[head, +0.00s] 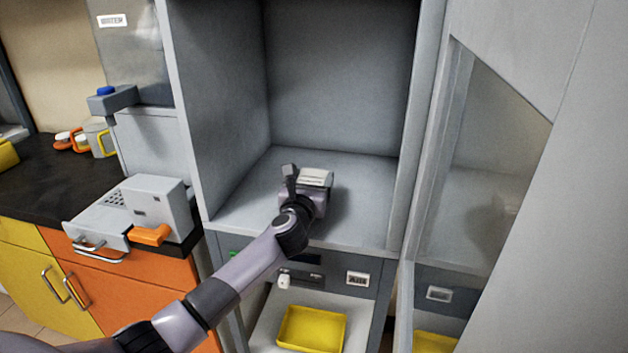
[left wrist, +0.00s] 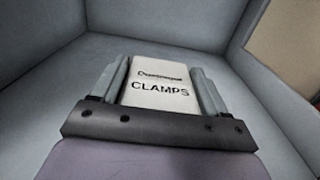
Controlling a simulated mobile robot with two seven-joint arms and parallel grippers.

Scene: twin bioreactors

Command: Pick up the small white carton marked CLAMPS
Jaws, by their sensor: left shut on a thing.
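The small white carton (left wrist: 160,88) marked CLAMPS lies between the two fingers of my left gripper (left wrist: 160,85) in the left wrist view. The gripper is shut on it, with a finger against each side. In the head view the carton's pale top (head: 315,177) shows just beyond my left gripper (head: 305,185), inside the open grey cabinet bay. The gripper hides most of the carton there. I cannot tell whether the carton touches the bay floor. My right gripper is not in view.
The bay (head: 345,215) has walls on both sides and a back wall; its floor around the gripper is clear. A yellow tray (head: 312,330) sits below. A glass door (head: 480,170) stands at the right. A grey device (head: 158,205) with an open drawer stands on the left.

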